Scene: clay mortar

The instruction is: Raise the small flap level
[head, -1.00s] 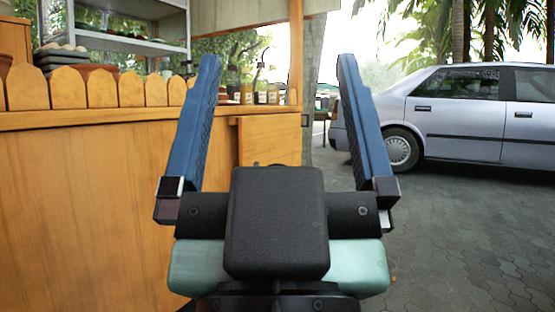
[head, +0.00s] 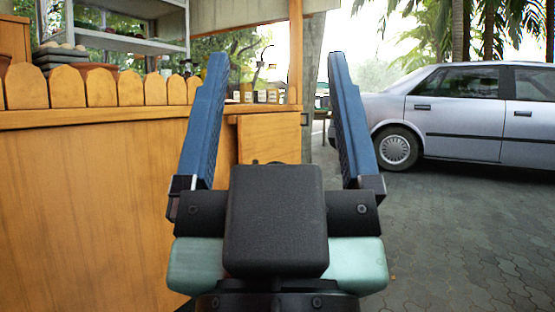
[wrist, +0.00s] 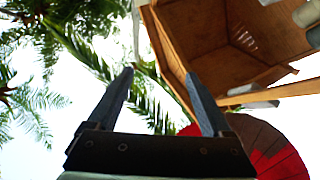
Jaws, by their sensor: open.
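A small wooden panel (head: 268,138), which looks like the flap, hangs upright at the right end of the wooden counter in the head view. Its lower part is hidden behind my gripper. My gripper (head: 278,56) is open, with its two blue fingers pointing up and apart, and nothing shows between them. The fingers overlap the panel's area in the picture, but I see no contact. My gripper also shows open in the wrist view (wrist: 159,76), where the flap cannot be told for sure.
The wooden counter (head: 90,210) with its scalloped edge fills the left. Several jars (head: 262,96) stand behind the panel. A silver car (head: 460,115) is parked at right on open paving (head: 460,230).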

